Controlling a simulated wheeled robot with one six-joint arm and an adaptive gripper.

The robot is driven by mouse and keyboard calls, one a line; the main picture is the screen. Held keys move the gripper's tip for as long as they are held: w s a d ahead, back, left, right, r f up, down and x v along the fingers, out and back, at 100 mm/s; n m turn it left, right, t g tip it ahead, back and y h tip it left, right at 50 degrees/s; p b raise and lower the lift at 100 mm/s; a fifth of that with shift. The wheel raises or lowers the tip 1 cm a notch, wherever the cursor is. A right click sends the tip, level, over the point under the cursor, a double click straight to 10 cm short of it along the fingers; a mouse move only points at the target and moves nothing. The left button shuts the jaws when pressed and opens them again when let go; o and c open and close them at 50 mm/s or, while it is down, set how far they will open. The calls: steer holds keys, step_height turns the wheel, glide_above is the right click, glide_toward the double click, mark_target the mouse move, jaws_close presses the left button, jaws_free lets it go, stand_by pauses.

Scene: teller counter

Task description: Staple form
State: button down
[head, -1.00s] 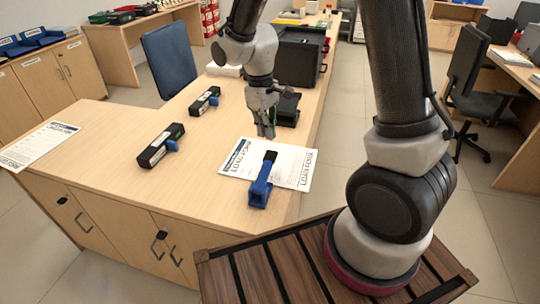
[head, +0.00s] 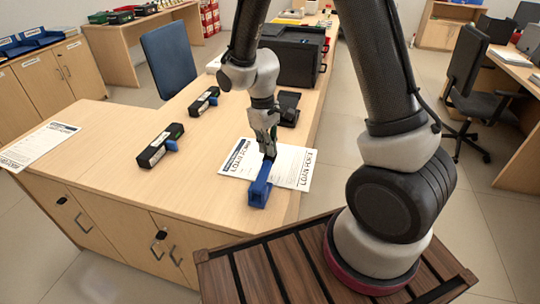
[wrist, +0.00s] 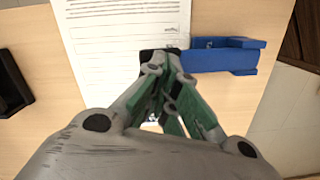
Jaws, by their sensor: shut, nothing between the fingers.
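The blue stapler (head: 258,187) sits on the counter at the near edge of the loan form, its black end over the paper. The loan form (head: 294,165) is white, printed, and lies flat on the counter; it also shows in the wrist view (wrist: 110,30). My gripper (head: 269,153) is shut and empty, pointing down at the stapler's black end. In the wrist view the stapler's blue body (wrist: 222,58) extends right from my fingertips (wrist: 163,72), which hide most of its black end. I cannot tell whether the fingertips touch it.
Two black devices, one nearer (head: 160,147) and one farther (head: 204,101), lie left on the counter. A black stand (head: 289,108) and a black box (head: 291,55) are behind the form. Another paper (head: 36,146) lies far left. The counter between is clear.

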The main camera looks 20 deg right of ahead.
mark_target(268, 157)
steer(key=shift+f, duration=2.1)
steer(key=shift+w+a+r, duration=0.25)
steer(key=shift+w+a, duration=0.2)
steer(key=shift+w, duration=0.15)
steer(key=shift+w+a+r, duration=0.25)
steer(key=shift+w+a, duration=0.15)
steer(key=shift+w, duration=0.2)
step_height(268, 157, up, 12)
steer(key=w, duration=0.1)
steer(key=shift+a, duration=0.4)
